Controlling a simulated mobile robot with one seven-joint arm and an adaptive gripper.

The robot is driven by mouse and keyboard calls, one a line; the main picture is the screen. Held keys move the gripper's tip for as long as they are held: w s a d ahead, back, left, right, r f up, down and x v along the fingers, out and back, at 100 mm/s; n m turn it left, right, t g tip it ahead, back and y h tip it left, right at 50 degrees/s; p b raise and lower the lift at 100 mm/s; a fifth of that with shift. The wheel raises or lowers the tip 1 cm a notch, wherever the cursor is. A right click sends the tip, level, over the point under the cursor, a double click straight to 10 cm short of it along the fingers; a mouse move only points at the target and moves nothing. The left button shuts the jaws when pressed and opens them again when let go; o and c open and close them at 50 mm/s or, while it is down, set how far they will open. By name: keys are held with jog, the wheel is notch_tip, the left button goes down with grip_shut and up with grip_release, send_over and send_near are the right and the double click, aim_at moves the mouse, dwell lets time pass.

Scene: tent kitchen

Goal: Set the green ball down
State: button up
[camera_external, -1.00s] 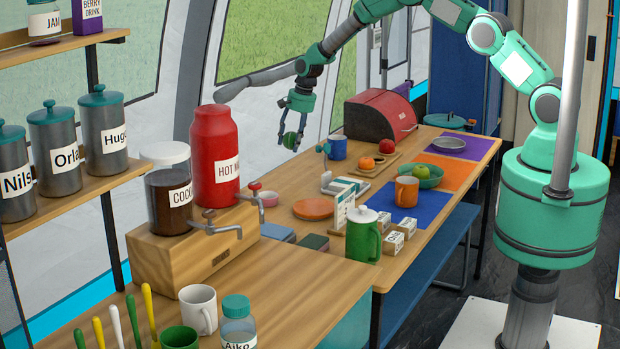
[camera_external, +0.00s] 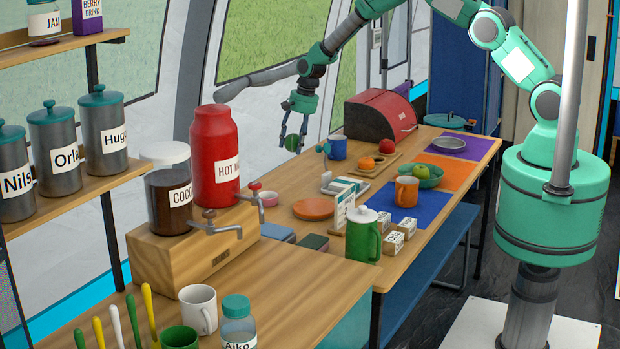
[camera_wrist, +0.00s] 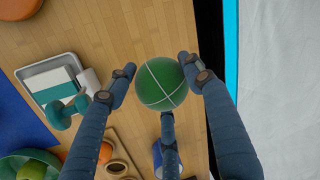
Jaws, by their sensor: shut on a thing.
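The green ball (camera_external: 292,143) with pale lines hangs between the fingers of my gripper (camera_external: 293,134) above the back edge of the wooden table (camera_external: 283,206). In the wrist view the ball (camera_wrist: 160,86) sits between the fingertips of my gripper (camera_wrist: 161,82), which are shut on it. Bare wooden tabletop (camera_wrist: 135,35) shows beneath. The ball looks apart from the table, but its exact height is hard to tell.
A tray with boxes (camera_wrist: 48,78) and a teal dumbbell-shaped thing (camera_wrist: 66,112) lie left of the ball in the wrist view. A wooden holder (camera_external: 375,168) bears round fruit. A blue mug (camera_external: 338,149) and red bread box (camera_external: 380,117) stand beyond.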

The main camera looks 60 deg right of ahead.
jog(key=s+a+r+n+y+p, duration=0.1)
jog(key=s+a+n+p, duration=0.15)
jog(key=s+a, duration=0.35)
jog(key=s+a+r+n+p, duration=0.1)
jog(key=s+a+r+n, duration=0.2)
jog(key=s, duration=0.5)
jog(key=s+d+f+n+g+b, duration=0.2)
jog(key=s+d+n+b, duration=0.2)
jog(key=s, duration=0.9)
jog(key=d+n, duration=0.2)
jog(key=d, duration=0.2)
jog(key=shift+s+d+f+n+b, duration=0.15)
jog(key=shift+d+f+n+b, duration=0.05)
jog(key=shift+f+n+b, duration=0.15)
jog(key=shift+d, duration=0.15)
jog(key=s+d+f+m, duration=0.1)
jog(key=s+d+m, duration=0.1)
jog(key=d+m, duration=0.3)
jog(key=s+d+f+m+t+h, duration=0.1)
jog(key=s+d+f+m, duration=0.1)
jog(key=d+m, duration=0.3)
jog(key=s+d+f+m+t+p, duration=0.1)
jog(key=s+d+m, duration=0.2)
jog(key=d, duration=0.9)
jog(key=shift+f+m+h, duration=0.15)
jog(key=shift+m+h, duration=0.25)
jog(key=shift+m, duration=1.2)
jog(key=shift+w, duration=0.1)
